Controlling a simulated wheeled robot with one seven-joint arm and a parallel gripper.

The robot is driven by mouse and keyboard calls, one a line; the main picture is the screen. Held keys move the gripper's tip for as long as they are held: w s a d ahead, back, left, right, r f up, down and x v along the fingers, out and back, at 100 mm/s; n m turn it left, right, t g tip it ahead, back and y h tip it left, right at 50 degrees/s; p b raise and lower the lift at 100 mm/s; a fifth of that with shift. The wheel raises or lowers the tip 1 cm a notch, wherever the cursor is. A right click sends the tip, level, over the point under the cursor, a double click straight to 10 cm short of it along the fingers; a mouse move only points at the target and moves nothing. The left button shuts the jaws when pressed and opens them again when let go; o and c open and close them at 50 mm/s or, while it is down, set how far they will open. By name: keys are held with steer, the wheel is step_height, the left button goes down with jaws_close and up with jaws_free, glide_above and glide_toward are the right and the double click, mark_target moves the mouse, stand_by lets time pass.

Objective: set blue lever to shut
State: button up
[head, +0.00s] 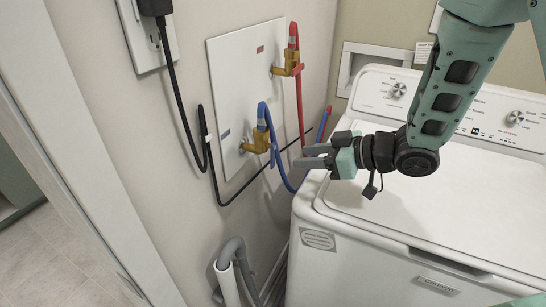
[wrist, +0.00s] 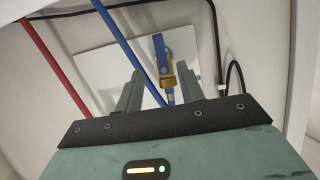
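The blue lever (wrist: 159,47) is on a brass valve (wrist: 168,76) on the white wall plate. In the wrist view, which looks upside down, it lies straight ahead, beyond the fingertips. In the head view the blue lever (head: 274,157) hangs at the lower brass valve (head: 256,143), close to the blue hose. My gripper (head: 303,156) is to the right of that valve, above the washer's left edge, pointing at the wall. Its two fingers are apart in the wrist view (wrist: 160,74), with nothing held between them. No contact with the lever shows.
A blue hose (wrist: 125,42) crosses in front of the left finger. A black cable (head: 222,203) runs along the wall. The white washer (head: 410,200) is below my arm.

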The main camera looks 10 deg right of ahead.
mark_target(274, 158)
steer(key=p+x, duration=0.1)
steer(key=x, duration=0.9)
steer(key=shift+s, duration=0.1)
jaws_close()
